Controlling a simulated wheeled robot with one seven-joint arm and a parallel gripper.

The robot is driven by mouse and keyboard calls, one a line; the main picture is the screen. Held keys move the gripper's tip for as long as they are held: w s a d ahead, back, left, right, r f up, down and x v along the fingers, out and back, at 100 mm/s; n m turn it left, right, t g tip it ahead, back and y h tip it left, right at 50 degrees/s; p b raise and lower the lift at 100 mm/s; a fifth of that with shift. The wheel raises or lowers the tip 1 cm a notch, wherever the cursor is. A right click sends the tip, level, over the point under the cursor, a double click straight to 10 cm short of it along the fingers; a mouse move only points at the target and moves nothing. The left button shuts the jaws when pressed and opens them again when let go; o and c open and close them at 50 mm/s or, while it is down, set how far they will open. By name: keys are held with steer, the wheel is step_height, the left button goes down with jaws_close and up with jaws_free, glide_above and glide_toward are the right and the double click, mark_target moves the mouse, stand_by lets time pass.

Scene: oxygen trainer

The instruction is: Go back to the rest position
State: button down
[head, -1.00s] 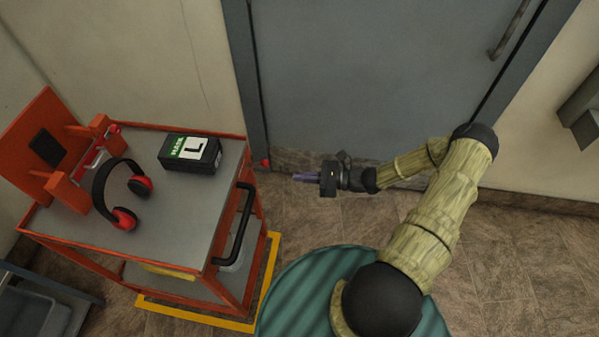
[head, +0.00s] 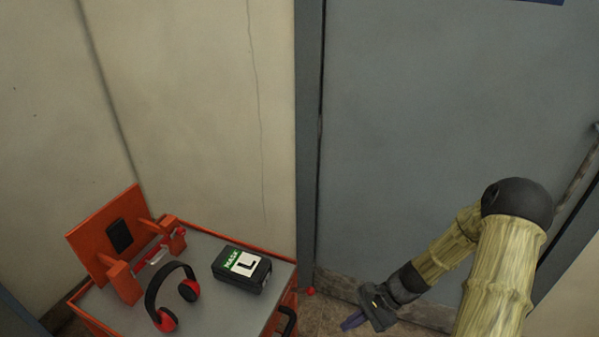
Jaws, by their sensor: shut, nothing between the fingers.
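My gripper (head: 353,322) is in the lower middle of the head view, to the right of the orange cart (head: 215,243) and in front of the grey door (head: 440,120).
An orange stand with a red-and-clear item (head: 158,256) is at the cart's back left. A door handle (head: 577,168) is at the far right.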

steer(key=s+r+n+t+h+p, duration=0.1)
steer(key=r+n+h+p, duration=0.1)
steer(key=r, duration=0.6)
steer(key=s+d+r+n+t+h+p, duration=0.1)
steer(key=r+n+h, duration=0.3)
steer(key=r, duration=0.5)
steer(key=s+d+r+n+t+h+p, duration=0.1)
steer(key=s+r+n+t+h+p, duration=0.1)
steer(key=r+n, duration=0.4)
step_height(320, 180, up, 2)
steer(key=shift+s+d+r+t+h+p, duration=0.15)
steer(key=shift+s+t+h+p, duration=0.25)
steer(key=shift+s+h+p, duration=0.25)
steer(key=shift+s, duration=0.1)
